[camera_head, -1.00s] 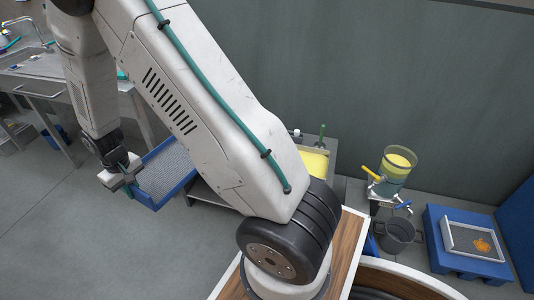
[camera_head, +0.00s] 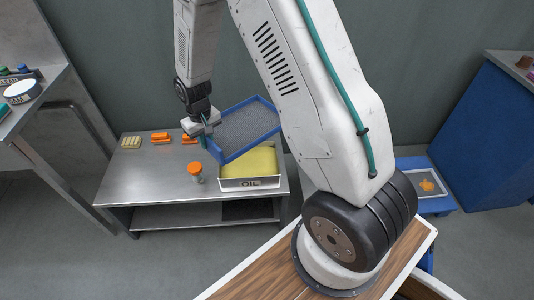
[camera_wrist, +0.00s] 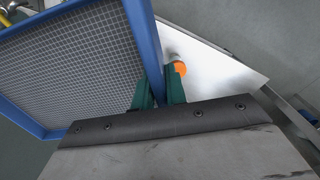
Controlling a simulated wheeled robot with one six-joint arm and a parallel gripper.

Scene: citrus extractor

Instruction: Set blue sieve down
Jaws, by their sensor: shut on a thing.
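The blue sieve (camera_head: 246,128) has a blue frame and a grey mesh. My gripper (camera_head: 207,130) is shut on the left edge of its frame and holds it tilted in the air, over the right part of a steel table (camera_head: 150,180). In the wrist view the green fingers of my gripper (camera_wrist: 160,95) pinch the sieve's frame, and the mesh (camera_wrist: 75,65) spreads to the left.
Below the sieve stands a white box marked OIL (camera_head: 250,183) with yellow contents. An orange-capped jar (camera_head: 196,172) stands left of it. Orange pieces (camera_head: 160,137) and a pale yellow block (camera_head: 131,142) lie at the table's back. The table's front left is clear.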

